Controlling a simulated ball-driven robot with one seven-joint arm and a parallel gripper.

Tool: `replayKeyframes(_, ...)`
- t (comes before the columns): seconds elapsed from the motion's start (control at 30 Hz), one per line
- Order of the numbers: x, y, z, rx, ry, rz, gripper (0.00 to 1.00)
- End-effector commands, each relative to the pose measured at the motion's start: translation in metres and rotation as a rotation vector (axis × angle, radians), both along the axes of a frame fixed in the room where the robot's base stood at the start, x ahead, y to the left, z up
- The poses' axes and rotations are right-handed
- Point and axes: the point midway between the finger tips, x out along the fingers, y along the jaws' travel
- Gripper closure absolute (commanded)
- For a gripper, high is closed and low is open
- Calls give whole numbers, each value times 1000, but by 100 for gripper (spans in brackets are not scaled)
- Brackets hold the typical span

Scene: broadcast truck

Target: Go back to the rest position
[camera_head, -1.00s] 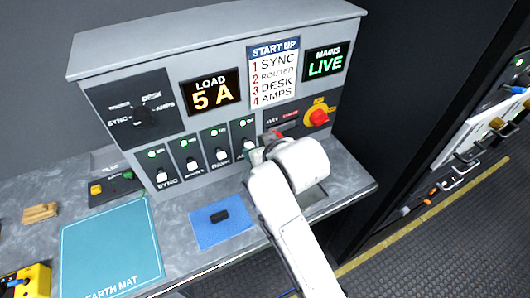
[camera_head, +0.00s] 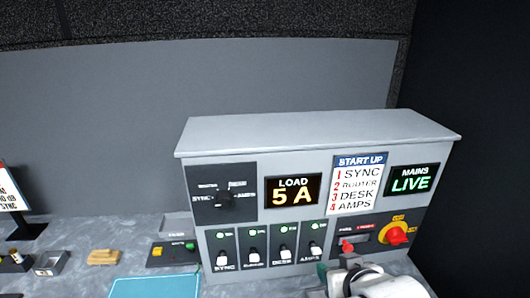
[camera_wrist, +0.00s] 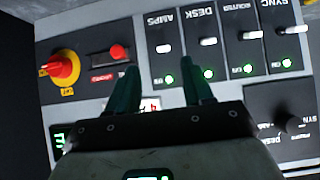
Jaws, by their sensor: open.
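My gripper (camera_wrist: 162,88) shows in the wrist view with its two dark green fingers apart and nothing between them. It faces the grey power panel (camera_wrist: 120,30), which appears upside down there. In the head view my white wrist (camera_head: 375,284) is at the bottom right, in front of the panel's lower right part; the fingers are mostly hidden there. The panel's LOAD display (camera_head: 293,191) reads 5 A and the MAINS display (camera_head: 412,180) reads LIVE. The SYNC, router, DESK and AMPS switches (camera_head: 283,256) each have a lit green light.
A red knob on a yellow plate (camera_head: 397,235) and a red button (camera_head: 347,246) are close to my wrist. A selector dial (camera_head: 224,196) is at the panel's left. A blue-green mat (camera_head: 155,287), a wooden block (camera_head: 103,257) and a small control box (camera_head: 174,253) lie on the counter.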

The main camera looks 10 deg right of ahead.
Motion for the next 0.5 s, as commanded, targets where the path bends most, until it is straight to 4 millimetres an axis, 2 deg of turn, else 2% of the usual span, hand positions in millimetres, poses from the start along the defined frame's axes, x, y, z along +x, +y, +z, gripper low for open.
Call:
replayKeyframes(0.07,-15,-12,-23,-13,53,-10,49)
replayKeyframes(0.17,-49,-33,-64,-33,160,-26,49)
replayKeyframes(0.3,-119,-61,-127,-47,357,-46,49)
replayKeyframes(0.4,-173,-73,-164,-41,496,-58,49)
replayKeyframes(0.5,-223,-77,-191,-23,616,-64,49)
